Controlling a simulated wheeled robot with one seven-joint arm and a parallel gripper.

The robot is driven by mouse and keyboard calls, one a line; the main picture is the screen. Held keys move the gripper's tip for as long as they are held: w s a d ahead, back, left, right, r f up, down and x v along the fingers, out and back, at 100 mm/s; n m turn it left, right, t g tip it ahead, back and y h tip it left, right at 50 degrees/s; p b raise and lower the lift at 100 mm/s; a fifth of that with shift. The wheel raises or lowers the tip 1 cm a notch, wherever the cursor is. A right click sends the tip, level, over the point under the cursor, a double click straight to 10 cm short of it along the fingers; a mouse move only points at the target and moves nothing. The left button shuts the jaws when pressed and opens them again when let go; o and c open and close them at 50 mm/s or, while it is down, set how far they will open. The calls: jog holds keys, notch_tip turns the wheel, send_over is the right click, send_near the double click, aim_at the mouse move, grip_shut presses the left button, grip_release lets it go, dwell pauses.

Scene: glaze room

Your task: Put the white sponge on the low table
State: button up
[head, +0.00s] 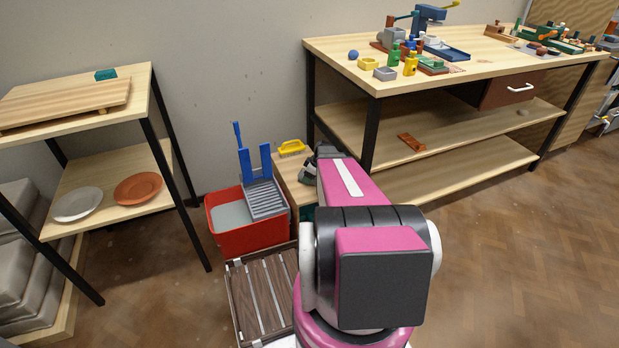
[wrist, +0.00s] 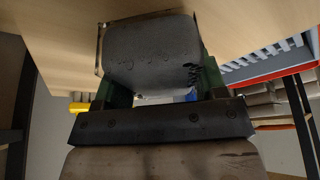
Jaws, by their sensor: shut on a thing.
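The white sponge (wrist: 150,58), a pale grey pitted block, sits between the green fingers of my gripper (wrist: 158,85) in the wrist view. My gripper is shut on it. In the head view my gripper (head: 309,172) is partly hidden by my arm, and I cannot make out the sponge there. The low table (head: 291,181) is a small light wooden table right of the red tub. Its top (wrist: 237,22) shows close to the sponge in the wrist view. The sponge is at or just above this top; I cannot tell whether they touch.
A yellow brush (head: 292,148) lies at the back of the low table. The red tub (head: 250,238) with a grey rack (head: 264,199) and blue uprights stands just left. A slatted dark wooden crate (head: 262,292) is in front. A tall workbench (head: 455,60) stands right.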

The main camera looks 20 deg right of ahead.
jog(key=shift+f, duration=0.3)
jog(key=shift+f, duration=0.15)
jog(key=o, duration=1)
jog(key=v, duration=1.2)
jog(key=shift+a, duration=0.2)
jog(key=shift+s+a+r+m+g+h, duration=0.75)
jog(key=shift+s+a+m, duration=0.8)
jog(key=shift+s+a, duration=1.6)
jog(key=shift+s+a+r+m+g+h, duration=0.35)
jog(key=shift+s+a+r+m, duration=1.1)
jog(key=shift+a, duration=2.8)
jog(key=shift+s+a+r+m+g+h, duration=0.55)
jog(key=shift+s+a+m, duration=1.15)
jog(key=shift+s+a, duration=1.75)
